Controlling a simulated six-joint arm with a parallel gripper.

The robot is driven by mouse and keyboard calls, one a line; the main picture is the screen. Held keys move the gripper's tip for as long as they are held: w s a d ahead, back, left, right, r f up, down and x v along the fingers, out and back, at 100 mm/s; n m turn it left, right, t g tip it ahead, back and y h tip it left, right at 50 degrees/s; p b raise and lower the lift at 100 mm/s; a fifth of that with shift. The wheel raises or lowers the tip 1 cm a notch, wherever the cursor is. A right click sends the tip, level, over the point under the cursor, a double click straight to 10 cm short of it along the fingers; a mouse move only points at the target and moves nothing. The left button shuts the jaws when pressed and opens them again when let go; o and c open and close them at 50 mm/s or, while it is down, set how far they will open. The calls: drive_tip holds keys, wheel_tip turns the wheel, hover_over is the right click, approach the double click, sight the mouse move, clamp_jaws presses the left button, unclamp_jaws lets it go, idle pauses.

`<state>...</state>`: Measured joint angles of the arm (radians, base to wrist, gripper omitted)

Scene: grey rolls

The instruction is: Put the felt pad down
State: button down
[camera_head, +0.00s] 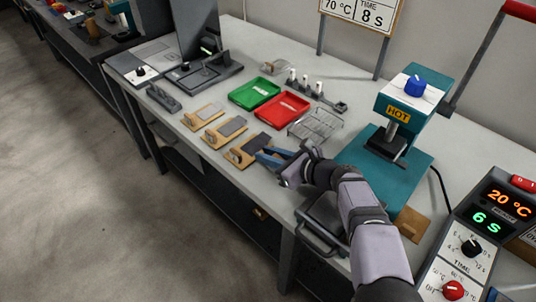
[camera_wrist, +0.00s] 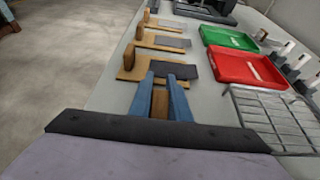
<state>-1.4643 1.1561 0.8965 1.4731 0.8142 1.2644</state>
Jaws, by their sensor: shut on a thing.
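My gripper (camera_wrist: 166,82) has its blue fingers shut on a small brown piece, taken as the felt pad (camera_wrist: 160,103). Its far end is hidden between the fingers, and I cannot tell whether it touches anything. In the head view my gripper (camera_head: 266,156) is at the bench's front edge, right beside the nearest wooden board (camera_head: 236,158). That board carries a dark grey sheet (camera_head: 258,143) and a small upright wooden block. In the head view the held piece is too small to make out.
Two similar boards with grey sheets (camera_head: 233,127) stand farther along the front edge. Behind are a green tray (camera_head: 243,97), a red tray (camera_head: 270,112) and a wire rack (camera_head: 316,127). A teal press marked HOT (camera_head: 398,112) stands to the right.

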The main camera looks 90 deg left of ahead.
drive_tip(key=c, duration=1.7)
unclamp_jaws()
drive_tip(key=shift+f, duration=0.1)
drive_tip(key=shift+o, duration=0.2)
drive_tip(key=shift+f, duration=0.25)
drive_tip(key=b+v, duration=0.1)
drive_tip(key=v, duration=1.1)
drive_tip(key=shift+r+b, duration=0.1)
drive_tip(key=shift+b, duration=0.2)
